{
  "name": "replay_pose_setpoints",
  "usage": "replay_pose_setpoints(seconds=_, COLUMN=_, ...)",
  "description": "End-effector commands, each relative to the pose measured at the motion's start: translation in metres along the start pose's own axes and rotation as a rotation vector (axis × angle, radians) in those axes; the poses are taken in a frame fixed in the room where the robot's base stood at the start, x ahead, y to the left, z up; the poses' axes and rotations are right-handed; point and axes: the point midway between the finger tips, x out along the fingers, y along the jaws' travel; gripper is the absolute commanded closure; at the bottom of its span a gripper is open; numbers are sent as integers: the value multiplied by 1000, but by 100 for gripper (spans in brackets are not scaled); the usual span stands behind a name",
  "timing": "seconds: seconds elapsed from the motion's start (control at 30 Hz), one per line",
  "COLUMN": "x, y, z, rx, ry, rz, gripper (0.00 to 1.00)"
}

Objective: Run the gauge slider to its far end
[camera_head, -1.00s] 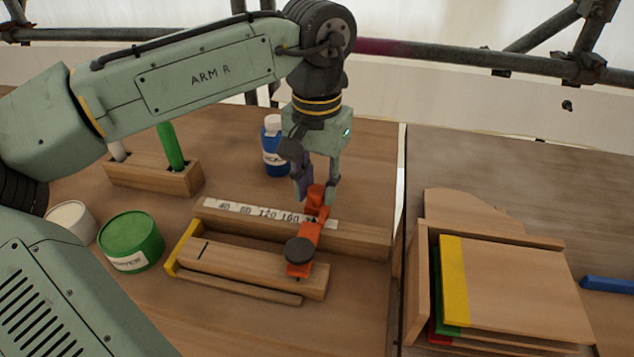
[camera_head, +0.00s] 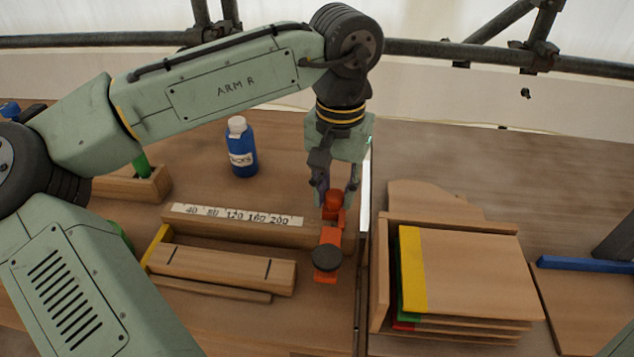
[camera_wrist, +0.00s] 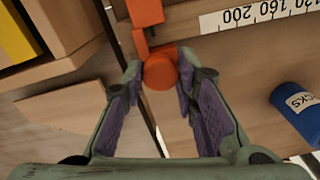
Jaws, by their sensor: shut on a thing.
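The gauge slider (camera_head: 329,240) is an orange piece with a dark round cap and an upright orange knob (camera_head: 334,202). In the head view it sits at the right end of the wooden gauge beam (camera_head: 240,230), to the right of the 200 mark on the white number scale (camera_head: 237,215). My gripper (camera_head: 336,204) is shut on the knob from above. In the wrist view the two purple-padded fingers flank the round orange knob (camera_wrist: 160,71), and the scale (camera_wrist: 258,14) lies to the right.
A wooden block (camera_head: 220,268) with two dark lines lies in front of the beam, a yellow piece at its left end. A blue bottle (camera_head: 241,148) stands behind. A stack of boards (camera_head: 465,275) lies to the right, past a gap between tabletops.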

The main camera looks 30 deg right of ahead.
Motion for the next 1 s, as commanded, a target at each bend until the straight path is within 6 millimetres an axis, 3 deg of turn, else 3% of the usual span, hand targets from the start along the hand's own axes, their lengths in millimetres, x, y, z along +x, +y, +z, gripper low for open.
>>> replay_pose_setpoints(seconds=0.23, x=0, y=4, z=-1, rx=4, ry=5, rz=9, gripper=100)
replay_pose_setpoints(seconds=0.27, x=0, y=4, z=-1, rx=4, ry=6, rz=9, gripper=72)
replay_pose_setpoints(seconds=0.57, x=0, y=3, z=-1, rx=3, ry=5, rz=7, gripper=53)
replay_pose_setpoints(seconds=0.87, x=-1, y=2, z=-1, rx=2, ry=3, rz=5, gripper=53)
replay_pose_setpoints(seconds=1.0, x=-13, y=2, z=-2, rx=1, ry=6, rz=6, gripper=53)
